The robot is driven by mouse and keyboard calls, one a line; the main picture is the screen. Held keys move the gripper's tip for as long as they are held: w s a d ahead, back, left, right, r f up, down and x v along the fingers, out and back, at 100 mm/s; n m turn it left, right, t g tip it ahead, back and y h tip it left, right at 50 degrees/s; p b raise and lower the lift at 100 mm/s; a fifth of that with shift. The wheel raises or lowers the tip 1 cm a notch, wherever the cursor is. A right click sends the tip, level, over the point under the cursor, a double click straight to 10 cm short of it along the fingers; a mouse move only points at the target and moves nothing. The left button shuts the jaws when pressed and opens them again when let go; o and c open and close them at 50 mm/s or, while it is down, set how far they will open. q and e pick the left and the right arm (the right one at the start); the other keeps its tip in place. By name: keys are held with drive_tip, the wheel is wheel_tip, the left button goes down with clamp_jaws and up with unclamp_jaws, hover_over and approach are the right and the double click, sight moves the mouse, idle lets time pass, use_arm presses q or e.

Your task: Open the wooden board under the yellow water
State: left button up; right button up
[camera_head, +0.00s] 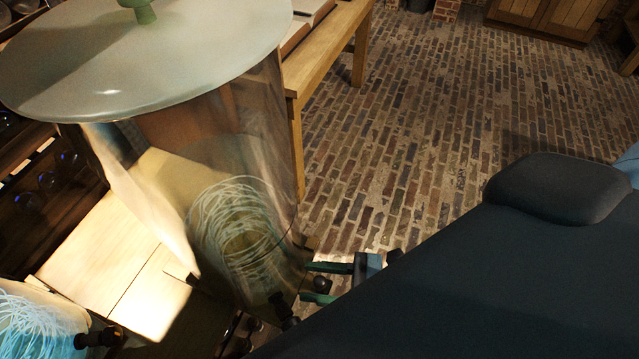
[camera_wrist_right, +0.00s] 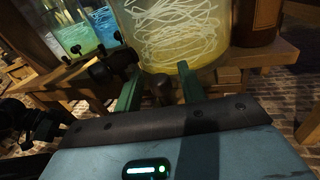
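A large glass jar (camera_head: 225,160) with a pale lid and white coiled strands fills the left of the head view. In the right wrist view the jar (camera_wrist_right: 175,30) has yellow liquid near its base. My right gripper (camera_head: 322,283) is below and right of it, its green fingers spread. A dark knob (camera_wrist_right: 160,88) lies between the fingers (camera_wrist_right: 160,92) in the wrist view, with gaps at its sides; the knob also shows in the head view (camera_head: 322,285). The board it belongs to is mostly hidden. My left gripper is not in view.
A blue-liquid jar (camera_head: 38,325) stands at lower left, near a light wooden surface (camera_head: 120,265). In the wrist view, blue and greenish jars (camera_wrist_right: 75,35) stand at left. A wooden bench (camera_head: 325,50) is behind; the brick floor (camera_head: 420,130) is largely open.

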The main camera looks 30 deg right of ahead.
drive_tip(key=b+v, duration=0.1)
drive_tip(key=v, duration=0.6)
drive_tip(key=shift+s+d+b, duration=0.25)
drive_tip(key=shift+d+b, duration=0.05)
idle(0.3)
